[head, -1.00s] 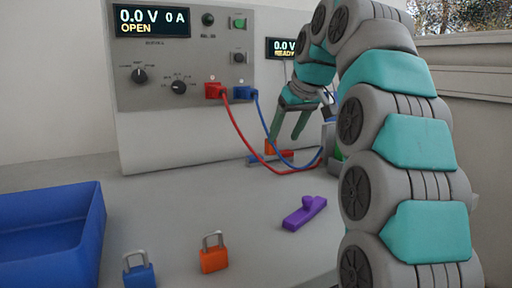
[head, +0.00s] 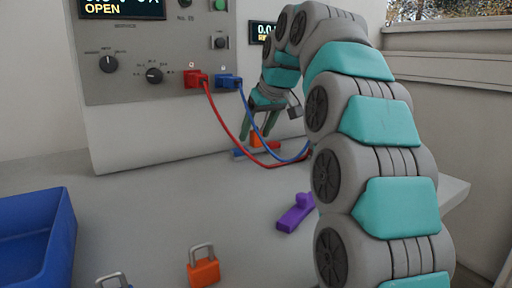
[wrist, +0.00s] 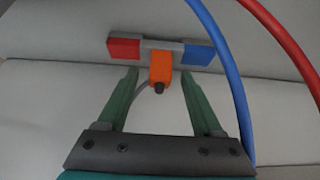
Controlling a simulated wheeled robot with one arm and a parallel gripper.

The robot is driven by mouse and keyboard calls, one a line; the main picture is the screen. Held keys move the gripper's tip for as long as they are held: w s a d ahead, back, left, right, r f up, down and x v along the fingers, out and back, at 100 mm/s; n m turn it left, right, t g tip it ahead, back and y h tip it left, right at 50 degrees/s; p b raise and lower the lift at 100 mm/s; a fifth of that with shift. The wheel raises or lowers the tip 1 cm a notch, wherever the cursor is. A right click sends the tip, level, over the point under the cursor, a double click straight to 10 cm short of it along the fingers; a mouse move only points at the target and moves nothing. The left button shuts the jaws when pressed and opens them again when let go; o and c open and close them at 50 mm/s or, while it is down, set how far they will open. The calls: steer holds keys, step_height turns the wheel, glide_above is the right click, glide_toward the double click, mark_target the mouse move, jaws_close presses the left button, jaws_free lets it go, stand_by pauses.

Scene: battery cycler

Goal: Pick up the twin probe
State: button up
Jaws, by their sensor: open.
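The twin probe has an orange handle on a grey bar with a red block at one end and a blue block at the other. It lies at the foot of the cycler's front panel, with its orange handle (head: 257,140) partly behind my gripper in the head view. In the wrist view the orange handle (wrist: 160,66) points toward me. My gripper (wrist: 159,74) is open, with one green finger on each side of the handle's line and a gap to each side. The fingertips reach about level with the handle. In the head view my gripper (head: 257,136) hangs fingers down.
Red (head: 195,79) and blue (head: 228,81) plugs sit in the panel. Their cables loop down beside my gripper. A purple object (head: 296,212), an orange padlock (head: 203,271) and a blue bin (head: 66,240) are nearer. The bench between is clear.

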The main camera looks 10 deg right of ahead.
mark_target(253, 139)
steer(key=shift+x, duration=1.8)
jaws_close()
